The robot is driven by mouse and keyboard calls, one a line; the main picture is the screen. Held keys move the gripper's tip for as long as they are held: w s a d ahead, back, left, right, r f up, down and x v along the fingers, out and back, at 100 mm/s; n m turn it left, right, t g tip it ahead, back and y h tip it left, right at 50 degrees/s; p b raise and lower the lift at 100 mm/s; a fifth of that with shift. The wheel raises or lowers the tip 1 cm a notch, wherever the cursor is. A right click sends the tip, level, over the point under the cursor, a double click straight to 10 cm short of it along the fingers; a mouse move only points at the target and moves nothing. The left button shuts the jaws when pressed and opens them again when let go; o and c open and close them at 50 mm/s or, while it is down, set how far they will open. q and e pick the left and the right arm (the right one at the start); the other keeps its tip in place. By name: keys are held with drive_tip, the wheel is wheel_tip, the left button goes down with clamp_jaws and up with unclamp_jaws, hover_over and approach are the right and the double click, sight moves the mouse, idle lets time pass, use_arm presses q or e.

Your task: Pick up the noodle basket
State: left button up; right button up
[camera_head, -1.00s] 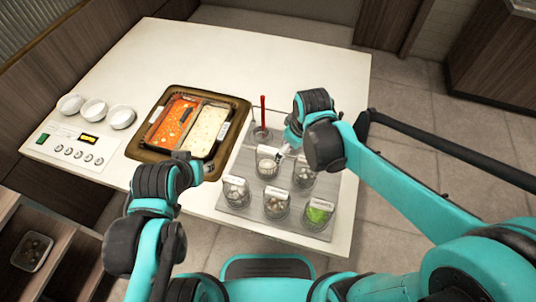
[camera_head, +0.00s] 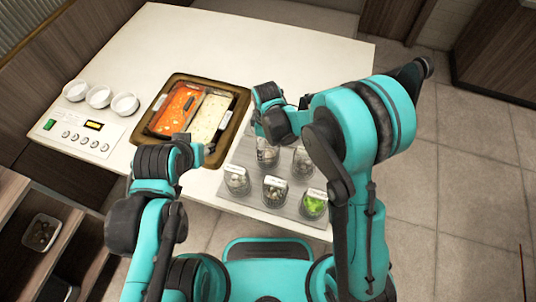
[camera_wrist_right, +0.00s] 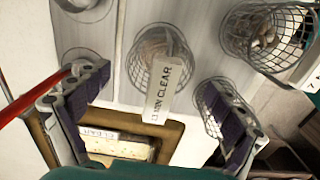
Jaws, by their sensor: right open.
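Several wire-mesh baskets with food and white labels stand in a grey rack (camera_head: 232,200). I cannot tell for sure which holds noodles. In the head view this basket (camera_head: 267,157) is partly hidden by my right wrist. My left gripper (camera_head: 207,147) is at the pot's near right corner; its jaws are unclear.
A divided pot (camera_head: 240,100) holds red and pale broth. Another filled basket (camera_wrist_right: 265,35) stands at the upper right there. White bowls (camera_head: 98,97) and a control panel (camera_head: 75,137) are at left. The table's back is clear.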

wheel_tip(320, 180, down, 2)
drive_tip(key=shift+w+f, duration=0.1)
drive_tip(key=shift+f, duration=0.1)
drive_tip(key=shift+r, duration=0.1)
drive_tip(key=c, duration=1.4)
drive_tip(key=shift+o, duration=0.2)
wheel_tip(320, 180, up, 10)
drive_tip(key=p, duration=0.3)
